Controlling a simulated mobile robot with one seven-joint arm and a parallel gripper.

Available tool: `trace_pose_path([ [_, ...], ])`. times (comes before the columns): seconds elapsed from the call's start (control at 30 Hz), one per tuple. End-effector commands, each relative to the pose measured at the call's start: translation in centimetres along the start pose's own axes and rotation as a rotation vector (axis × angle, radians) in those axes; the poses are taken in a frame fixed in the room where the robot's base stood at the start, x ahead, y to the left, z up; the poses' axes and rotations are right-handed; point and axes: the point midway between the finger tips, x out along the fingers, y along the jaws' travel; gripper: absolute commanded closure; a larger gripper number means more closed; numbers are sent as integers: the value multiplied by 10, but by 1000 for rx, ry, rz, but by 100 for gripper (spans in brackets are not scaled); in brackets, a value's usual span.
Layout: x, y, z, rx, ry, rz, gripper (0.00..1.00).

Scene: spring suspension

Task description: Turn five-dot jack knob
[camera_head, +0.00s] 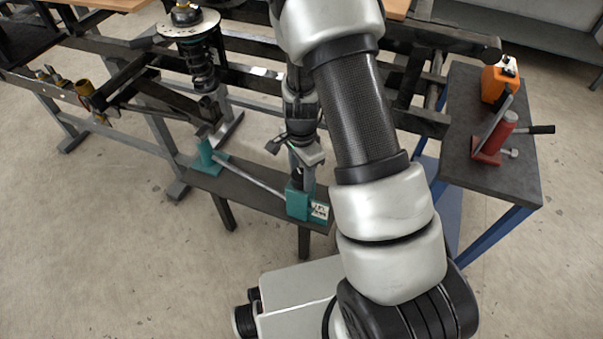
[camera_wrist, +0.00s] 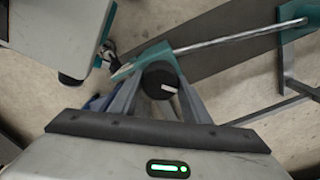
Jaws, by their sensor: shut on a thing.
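In the wrist view a round black knob (camera_wrist: 157,76) with a white mark sits between the two fingers of my gripper (camera_wrist: 158,92). The fingers are shut on its sides. Behind the knob is the teal jack body (camera_wrist: 141,61). In the head view my gripper (camera_head: 303,170) points down onto the near teal jack (camera_head: 297,204) and hides its knob. A white plate (camera_head: 319,210) with dark marks is on this jack; the marks are too small to count. A metal rod (camera_head: 252,175) links it to a second teal jack (camera_head: 208,156).
Both jacks stand on a narrow dark bench (camera_head: 240,190). A spring strut (camera_head: 200,65) rises at the back left beside a dark metal frame. A side table (camera_head: 510,180) at right carries a red tool (camera_head: 493,140) and an orange object (camera_head: 499,84). The near-left floor is clear.

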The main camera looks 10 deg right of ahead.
Motion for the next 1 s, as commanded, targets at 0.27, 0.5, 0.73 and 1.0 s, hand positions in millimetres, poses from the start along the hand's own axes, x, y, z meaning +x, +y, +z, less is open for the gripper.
trace_pose_path([
  [0.27,0,-1,0,-263,-1,-1,79],
  [0.5,0,-1,0,-491,-1,-1,79],
  [0.73,0,-2,0,-709,-1,-1,79],
  [1.0,-1,-2,0,-965,0,-1,79],
])
